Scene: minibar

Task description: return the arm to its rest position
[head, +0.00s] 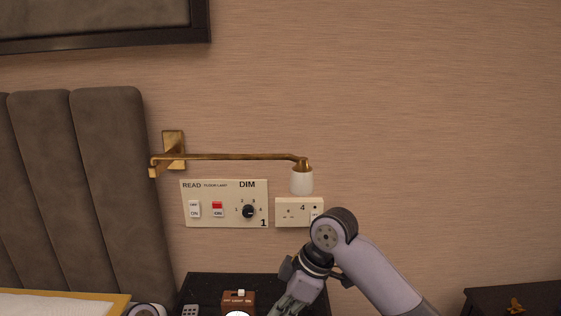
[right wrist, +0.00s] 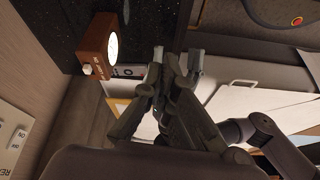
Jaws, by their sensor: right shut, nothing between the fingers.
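My right arm comes in from the lower right in the head view. Its gripper (head: 285,305) points down over the dark nightstand (head: 205,280), and the fingertips are cut off by the lower edge. In the right wrist view the gripper (right wrist: 174,52) is shut with nothing between its fingers. A small brown box (head: 238,298) with a white switch and a round lit face stands on the nightstand, left of the gripper. The box also shows in the right wrist view (right wrist: 97,42), apart from the fingers. My left gripper is in neither view.
A wall panel (head: 225,204) and a socket plate (head: 299,212) are close behind my right arm. A brass wall lamp (head: 235,157) juts out above them. A padded headboard (head: 115,180) stands at left, a dark surface (head: 515,299) at lower right. The upper right wall is clear.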

